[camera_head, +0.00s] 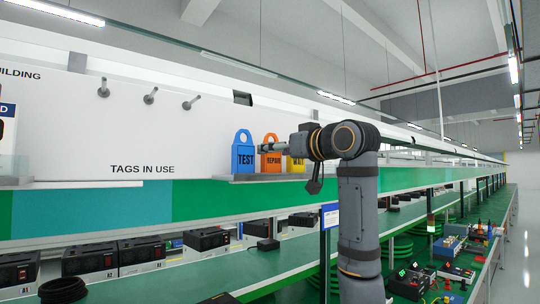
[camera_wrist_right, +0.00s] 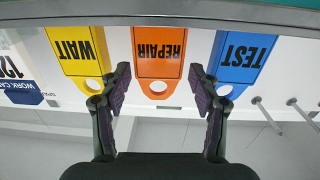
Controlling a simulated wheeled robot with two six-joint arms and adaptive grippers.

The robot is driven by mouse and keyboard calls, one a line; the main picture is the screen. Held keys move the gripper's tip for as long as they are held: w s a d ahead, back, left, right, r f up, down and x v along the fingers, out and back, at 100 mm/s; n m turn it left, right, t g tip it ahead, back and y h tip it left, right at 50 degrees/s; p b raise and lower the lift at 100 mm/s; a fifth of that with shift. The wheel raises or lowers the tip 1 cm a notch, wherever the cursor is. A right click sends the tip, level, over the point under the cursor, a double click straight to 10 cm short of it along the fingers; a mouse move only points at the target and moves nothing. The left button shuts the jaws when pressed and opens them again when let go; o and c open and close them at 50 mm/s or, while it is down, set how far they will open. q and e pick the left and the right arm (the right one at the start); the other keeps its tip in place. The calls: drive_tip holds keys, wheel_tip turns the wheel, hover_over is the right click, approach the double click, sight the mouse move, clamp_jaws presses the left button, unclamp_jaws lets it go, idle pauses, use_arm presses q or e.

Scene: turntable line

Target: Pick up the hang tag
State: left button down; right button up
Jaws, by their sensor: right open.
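Three hang tags stand in a row on a shelf ledge: a blue TEST tag (camera_head: 244,157), an orange REPAIR tag (camera_head: 271,160) and a yellow WAIT tag (camera_head: 296,165), partly hidden by my gripper. In the right wrist view they appear upside down: yellow WAIT (camera_wrist_right: 77,48), orange REPAIR (camera_wrist_right: 159,50) in the middle and blue TEST (camera_wrist_right: 241,55). My right gripper (camera_wrist_right: 160,78) is open and empty. Its fingers appear on either side of the orange tag, but I cannot tell how far in front of it they are. My left gripper is not in view.
Three grey pegs (camera_head: 150,96) stick out of the white board (camera_head: 60,120) above the words TAGS IN USE. A green bench (camera_head: 290,255) with black boxes (camera_head: 88,260) runs below the ledge. Tools and parts (camera_head: 412,280) lie on the right-hand bench.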

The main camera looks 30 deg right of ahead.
drive_tip(key=shift+w+r+p, duration=0.15)
drive_tip(key=shift+w+p, duration=0.2)
drive_tip(key=shift+w, duration=0.25)
drive_tip(key=shift+w+r+p, duration=0.15)
drive_tip(key=shift+w+p, duration=0.15)
drive_tip(key=shift+w, duration=0.3)
drive_tip(key=shift+w+f, duration=0.2)
drive_tip(key=shift+w, duration=0.1)
drive_tip(key=c, duration=1)
wheel_tip(320, 180, up, 10)
drive_tip(key=shift+s+a+r, duration=0.1)
drive_tip(key=shift+c, duration=0.2)
